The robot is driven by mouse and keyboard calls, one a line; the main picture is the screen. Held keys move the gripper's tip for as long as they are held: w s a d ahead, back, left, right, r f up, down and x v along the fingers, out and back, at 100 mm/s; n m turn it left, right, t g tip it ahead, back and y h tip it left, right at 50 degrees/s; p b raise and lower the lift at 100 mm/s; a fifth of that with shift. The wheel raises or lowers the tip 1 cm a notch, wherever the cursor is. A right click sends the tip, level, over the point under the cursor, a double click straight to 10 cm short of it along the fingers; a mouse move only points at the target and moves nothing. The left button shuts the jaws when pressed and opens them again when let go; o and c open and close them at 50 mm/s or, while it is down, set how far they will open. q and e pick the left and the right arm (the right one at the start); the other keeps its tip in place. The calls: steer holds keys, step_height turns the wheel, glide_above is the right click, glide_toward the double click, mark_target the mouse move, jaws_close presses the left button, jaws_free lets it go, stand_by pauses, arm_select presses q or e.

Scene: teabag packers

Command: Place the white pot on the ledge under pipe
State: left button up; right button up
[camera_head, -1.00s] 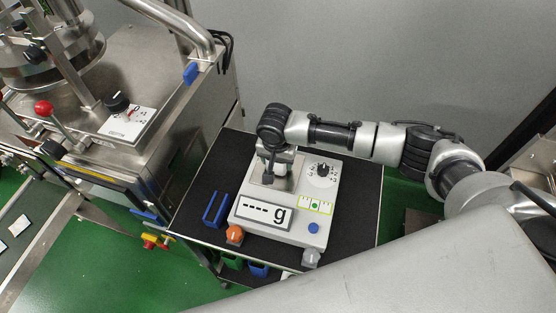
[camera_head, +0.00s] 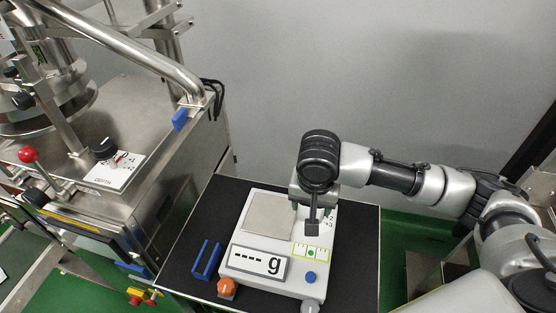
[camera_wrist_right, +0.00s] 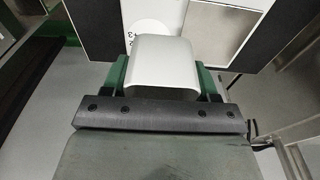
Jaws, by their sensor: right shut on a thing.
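The white pot (camera_wrist_right: 162,60) shows in the right wrist view between the green fingers of my right gripper (camera_wrist_right: 162,77), which is shut on it. In the head view my right gripper (camera_head: 312,205) is above the right part of the scale (camera_head: 244,256). The arm hides the pot there. The scale's square metal plate (camera_head: 268,215) is bare. A thick steel pipe (camera_head: 130,48) runs over the machine at the upper left. I cannot clearly tell which surface is the ledge under it. My left gripper is not in view.
The scale stands on a black-topped table (camera_head: 226,203). A blue holder (camera_head: 206,260) stands left of the scale. The steel machine (camera_head: 160,160) carries a red-knobbed lever (camera_head: 28,155) and a depth dial (camera_head: 104,148). The grey wall is behind.

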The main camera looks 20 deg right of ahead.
steer(key=shift+s, duration=0.2)
steer(key=s+n+b, duration=0.1)
steer(key=n, duration=0.1)
steer(key=s+a+n+b, duration=0.1)
steer(key=n, duration=0.1)
steer(key=s+a+f+n+b, duration=0.1)
steer(key=s+n, duration=0.1)
steer(key=shift+s+a+n+y, duration=0.1)
steer(key=shift+a+n+y, duration=0.1)
steer(key=shift+n+y, duration=0.2)
steer(key=shift+s, duration=0.1)
